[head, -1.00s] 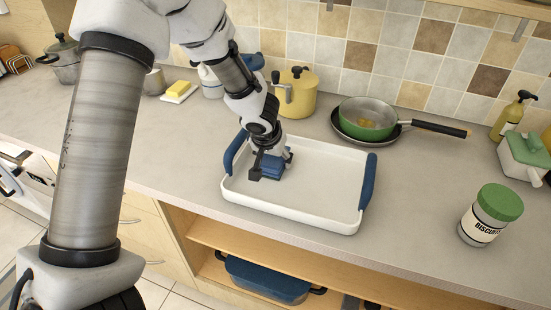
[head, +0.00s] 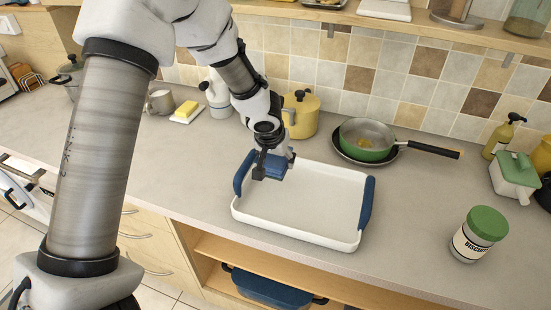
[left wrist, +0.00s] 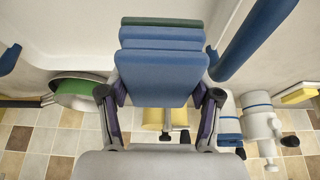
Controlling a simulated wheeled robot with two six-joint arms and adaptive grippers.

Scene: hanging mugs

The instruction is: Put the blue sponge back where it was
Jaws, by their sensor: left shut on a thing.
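The blue sponge (head: 272,167) is held between the fingers of my left gripper (head: 274,168), over the back left part of a white tray (head: 300,208) with blue handles. In the left wrist view the sponge (left wrist: 160,75) sits between the two fingers of the left gripper (left wrist: 160,95), with a dark green layer at its far edge. It appears raised a little above the tray floor; the exact gap is hard to tell. My right gripper is not in view.
A biscuit jar (head: 479,236) stands right. A butter dish (head: 186,112) and mug (head: 160,101) are back left.

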